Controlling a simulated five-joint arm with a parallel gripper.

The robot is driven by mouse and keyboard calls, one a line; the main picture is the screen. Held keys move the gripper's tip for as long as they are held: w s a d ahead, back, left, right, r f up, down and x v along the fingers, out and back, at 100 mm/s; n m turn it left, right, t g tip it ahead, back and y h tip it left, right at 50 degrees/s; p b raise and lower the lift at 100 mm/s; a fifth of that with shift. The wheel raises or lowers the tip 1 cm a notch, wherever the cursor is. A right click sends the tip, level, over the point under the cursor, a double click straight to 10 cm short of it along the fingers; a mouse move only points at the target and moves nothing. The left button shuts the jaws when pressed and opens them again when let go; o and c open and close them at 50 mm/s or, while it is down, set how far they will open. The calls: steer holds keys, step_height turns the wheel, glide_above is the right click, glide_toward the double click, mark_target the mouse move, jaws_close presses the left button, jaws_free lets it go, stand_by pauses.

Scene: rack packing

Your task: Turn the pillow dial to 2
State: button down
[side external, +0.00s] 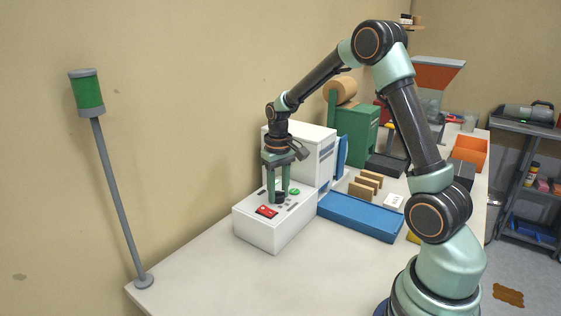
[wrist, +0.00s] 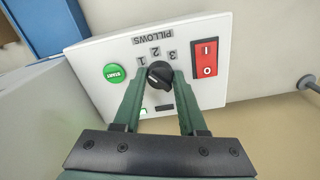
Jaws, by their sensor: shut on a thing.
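The pillow dial (wrist: 159,74) is a round black knob on the white control box (side external: 262,236). The labels 1, 2 and 3 and the word PILLOWS sit along one side of it, appearing upside down in the wrist view. A pale pointer mark lies on the knob; I cannot tell surely which number it faces. My gripper (wrist: 159,80) points down at the box top, its two green fingers closed on the dial from either side. In the side view, my gripper (side external: 278,195) covers most of the dial.
A green START button (wrist: 113,73) and a red rocker switch (wrist: 205,60) flank the dial closely. A white machine (side external: 312,152) stands behind the box, and a blue tray (side external: 360,215) lies to its right. The table front is clear. A signal lamp (side external: 88,92) stands at left.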

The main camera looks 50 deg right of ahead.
steer(key=m, duration=0.3)
steer(key=shift+w+a+m, duration=0.1)
steer(key=shift+a+m, duration=0.1)
steer(key=shift+m, duration=2.1)
steer(key=shift+w, duration=0.1)
steer(key=shift+c, duration=2.3)
jaws_free()
steer(key=shift+d, duration=0.1)
steer(key=shift+r, duration=0.1)
step_height(320, 180, up, 12)
steer(key=shift+w, duration=0.15)
